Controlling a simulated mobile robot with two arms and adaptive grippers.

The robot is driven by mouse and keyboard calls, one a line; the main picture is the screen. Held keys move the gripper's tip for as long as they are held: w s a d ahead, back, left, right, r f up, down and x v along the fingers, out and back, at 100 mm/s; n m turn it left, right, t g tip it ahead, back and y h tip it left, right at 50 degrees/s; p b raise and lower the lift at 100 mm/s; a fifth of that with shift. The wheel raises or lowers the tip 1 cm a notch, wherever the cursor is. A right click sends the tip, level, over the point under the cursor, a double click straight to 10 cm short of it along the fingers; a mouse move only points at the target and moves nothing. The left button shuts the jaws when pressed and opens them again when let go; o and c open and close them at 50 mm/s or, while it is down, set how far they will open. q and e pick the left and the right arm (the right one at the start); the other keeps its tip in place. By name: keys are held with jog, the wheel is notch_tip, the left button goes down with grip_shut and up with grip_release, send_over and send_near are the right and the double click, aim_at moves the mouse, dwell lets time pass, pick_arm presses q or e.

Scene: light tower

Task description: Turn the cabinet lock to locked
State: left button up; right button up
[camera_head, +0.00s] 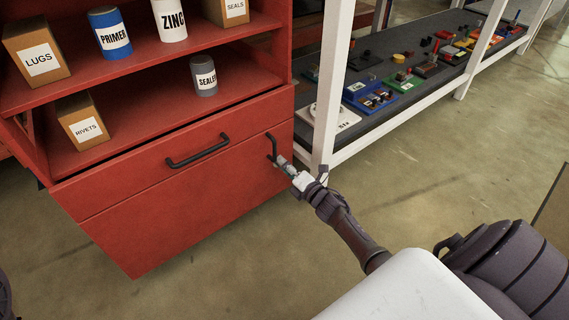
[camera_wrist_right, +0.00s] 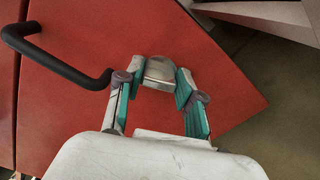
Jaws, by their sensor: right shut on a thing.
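The red cabinet (camera_head: 190,210) stands at the left, with a lower door front below a drawer. A silver lock knob (camera_wrist_right: 160,72) is on the red door front in the right wrist view. My right gripper (camera_head: 281,162) is at the door's upper right, beside a black upright handle (camera_head: 272,147). In the wrist view the two teal-sided fingers of my right gripper (camera_wrist_right: 155,88) are on either side of the knob, shut on it. In the head view the fingers hide the knob. The lock's markings cannot be seen. My left gripper is not in view.
A black bar handle (camera_head: 198,151) is on the drawer above. Cans and boxes stand on the cabinet shelves (camera_head: 225,93). A white-framed rack (camera_head: 333,90) with colourful parts stands close to the right of my gripper. The floor (camera_head: 440,140) in front is clear.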

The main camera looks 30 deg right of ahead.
jog(key=shift+d+f+m+p, duration=0.1)
jog(key=shift+m+p, duration=0.5)
jog(key=shift+m, duration=1.5)
jog(key=o, duration=1.2)
jog(key=shift+c, duration=0.2)
jog(key=shift+s, duration=0.1)
jog(key=s, duration=1.1)
jog(key=shift+s+d, duration=0.4)
jog(key=shift+d, duration=0.05)
